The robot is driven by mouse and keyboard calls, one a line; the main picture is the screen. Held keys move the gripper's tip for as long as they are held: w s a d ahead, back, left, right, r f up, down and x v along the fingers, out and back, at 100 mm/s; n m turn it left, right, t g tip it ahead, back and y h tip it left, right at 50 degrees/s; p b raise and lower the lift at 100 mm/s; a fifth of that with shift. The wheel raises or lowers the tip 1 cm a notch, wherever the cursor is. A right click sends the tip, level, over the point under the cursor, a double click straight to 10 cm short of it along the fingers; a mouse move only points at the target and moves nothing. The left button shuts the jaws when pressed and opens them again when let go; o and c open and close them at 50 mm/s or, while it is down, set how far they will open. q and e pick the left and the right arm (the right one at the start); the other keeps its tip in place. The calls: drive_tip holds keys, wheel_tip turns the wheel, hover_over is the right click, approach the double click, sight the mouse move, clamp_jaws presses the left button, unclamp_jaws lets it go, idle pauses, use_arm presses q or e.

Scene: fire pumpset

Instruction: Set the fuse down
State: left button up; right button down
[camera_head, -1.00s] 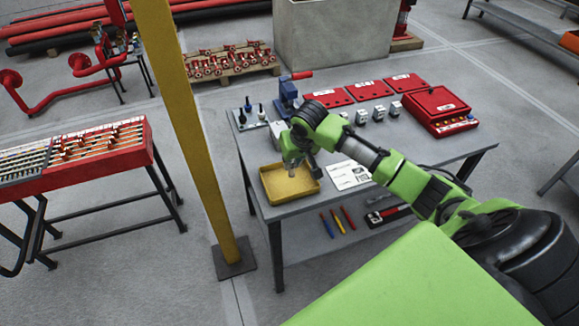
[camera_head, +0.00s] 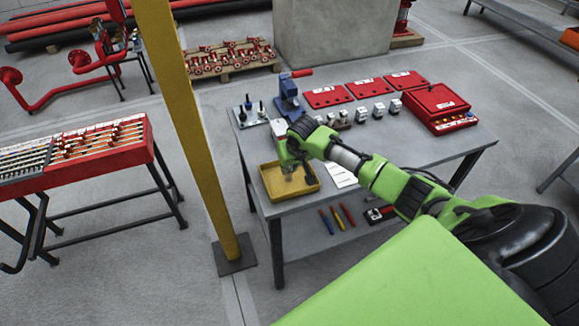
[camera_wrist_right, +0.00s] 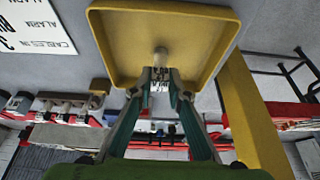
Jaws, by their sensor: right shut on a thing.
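My right gripper (camera_head: 289,172) is over the yellow tray (camera_head: 269,191) at the front left of the grey workbench. In the right wrist view, the gripper (camera_wrist_right: 161,76) is shut on the fuse (camera_wrist_right: 161,57), a small pale cylinder between the fingertips. The yellow tray (camera_wrist_right: 222,18) lies behind the fuse there, and its floor looks bare around it. I cannot tell whether the fuse touches the tray floor. My left gripper is not in view.
A white printed sheet (camera_head: 341,174) lies right of the tray. Small grey blocks (camera_head: 378,110), red plates (camera_head: 327,97), a blue vise (camera_head: 287,95) and a red case (camera_head: 438,108) stand farther back. A yellow post (camera_head: 196,130) rises left of the bench.

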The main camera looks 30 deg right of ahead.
drive_tip(key=c, duration=1.9)
unclamp_jaws()
drive_tip(key=shift+f, duration=0.1)
drive_tip(key=shift+r, duration=0.4)
drive_tip(key=b+v, duration=0.1)
drive_tip(key=v, duration=1)
drive_tip(key=shift+s+r, duration=0.2)
drive_tip(key=shift+r, duration=0.05)
drive_tip(key=shift+a, duration=0.1)
